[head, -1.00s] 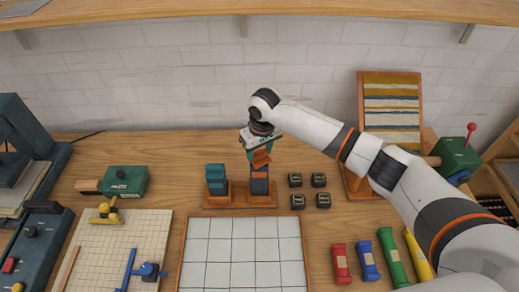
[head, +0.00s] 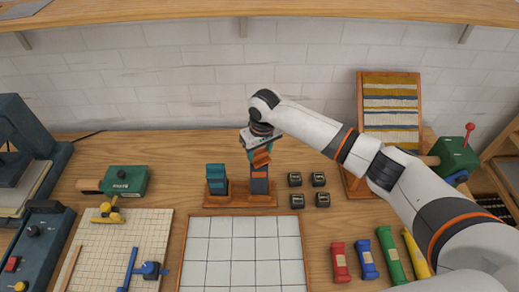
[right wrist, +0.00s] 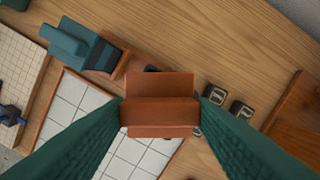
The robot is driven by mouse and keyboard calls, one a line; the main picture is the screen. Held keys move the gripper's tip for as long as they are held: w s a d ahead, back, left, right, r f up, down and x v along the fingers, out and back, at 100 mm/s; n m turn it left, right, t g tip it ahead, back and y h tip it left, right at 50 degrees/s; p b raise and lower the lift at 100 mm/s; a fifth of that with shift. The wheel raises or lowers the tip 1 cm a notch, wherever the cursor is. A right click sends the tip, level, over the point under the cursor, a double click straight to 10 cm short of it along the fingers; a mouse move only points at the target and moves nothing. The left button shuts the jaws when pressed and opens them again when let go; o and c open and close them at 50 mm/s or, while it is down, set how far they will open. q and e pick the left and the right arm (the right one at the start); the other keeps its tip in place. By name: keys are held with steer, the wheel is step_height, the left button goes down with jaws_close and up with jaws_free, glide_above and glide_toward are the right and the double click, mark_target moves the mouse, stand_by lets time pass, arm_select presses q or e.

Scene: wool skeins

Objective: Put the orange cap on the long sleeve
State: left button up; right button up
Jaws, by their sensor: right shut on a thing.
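The orange cap (head: 261,158) is between the fingertips of my right gripper (head: 258,151), which is shut on it. In the right wrist view the cap (right wrist: 160,104) spans the gap between both green fingers. It looks tilted in the head view. A dark sleeve (head: 260,184) stands upright in the right part of a wooden stand, directly below the cap. I cannot tell whether the cap touches it. A second sleeve with a teal cap (head: 216,172) stands in the left part of the stand; it also shows in the right wrist view (right wrist: 88,46). My left gripper is out of view.
The wooden stand (head: 239,201) sits behind a white tiled board (head: 244,250). Several small dark blocks (head: 297,201) lie close to its right. Coloured skeins (head: 366,259) lie at front right. A striped woven panel (head: 391,112) stands behind my right arm.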

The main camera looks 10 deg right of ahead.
steer(key=o, duration=1.5)
steer(key=shift+r+p, duration=1.35)
steer(key=shift+p, duration=0.1)
steer(key=shift+r, duration=2.15)
steer(key=shift+c, duration=0.6)
